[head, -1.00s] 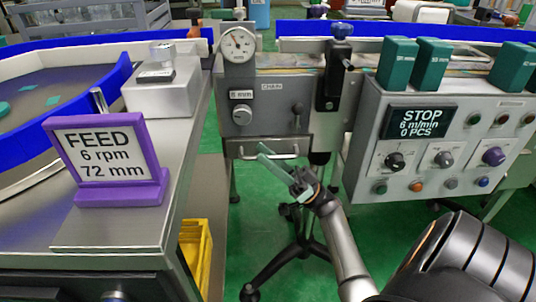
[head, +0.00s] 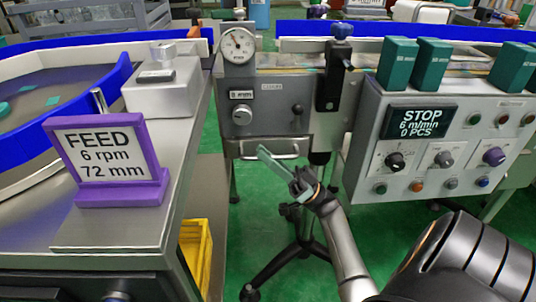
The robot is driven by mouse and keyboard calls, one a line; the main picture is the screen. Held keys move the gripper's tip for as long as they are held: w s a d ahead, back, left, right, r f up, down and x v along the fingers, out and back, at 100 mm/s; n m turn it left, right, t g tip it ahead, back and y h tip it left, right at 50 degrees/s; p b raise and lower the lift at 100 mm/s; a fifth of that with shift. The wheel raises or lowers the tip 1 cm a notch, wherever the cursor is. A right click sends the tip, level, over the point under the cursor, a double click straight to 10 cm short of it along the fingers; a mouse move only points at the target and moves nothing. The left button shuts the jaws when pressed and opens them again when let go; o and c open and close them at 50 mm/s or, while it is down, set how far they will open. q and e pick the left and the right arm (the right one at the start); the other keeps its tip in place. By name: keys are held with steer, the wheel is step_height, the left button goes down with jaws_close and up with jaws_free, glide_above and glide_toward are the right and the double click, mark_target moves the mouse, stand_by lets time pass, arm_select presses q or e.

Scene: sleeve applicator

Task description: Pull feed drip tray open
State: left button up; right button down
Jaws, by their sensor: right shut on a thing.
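The fingers hide part of the handle. How far the tray stands out from its housing is hard to tell. My left gripper is out of view.
The FEED table (head: 120,232) with its purple sign (head: 110,165) stands at the left. The STOP control box (head: 440,150) stands at the right. A yellow crate (head: 195,250) and a black-footed stand (head: 270,270) are below. Green floor shows in front of the tray.

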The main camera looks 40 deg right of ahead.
stand_by(0.8)
arm_select(q)
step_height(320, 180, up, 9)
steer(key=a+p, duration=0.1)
steer(key=p, duration=0.7)
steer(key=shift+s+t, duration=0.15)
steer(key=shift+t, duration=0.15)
arm_select(e)
steer(key=s+a, duration=0.9)
steer(key=s, duration=0.1)
steer(key=shift+s, duration=0.3)
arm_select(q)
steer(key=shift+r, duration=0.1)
arm_select(e)
steer(key=shift+f, duration=0.1)
steer(key=c, duration=0.9)
jaws_free()
steer(key=shift+d, duration=0.1)
arm_select(q)
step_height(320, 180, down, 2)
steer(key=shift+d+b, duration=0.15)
steer(key=shift+b, duration=0.6)
arm_select(e)
steer(key=v, duration=1.2)
steer(key=shift+s+d+f, duration=0.1)
steer(key=shift+f, duration=0.05)
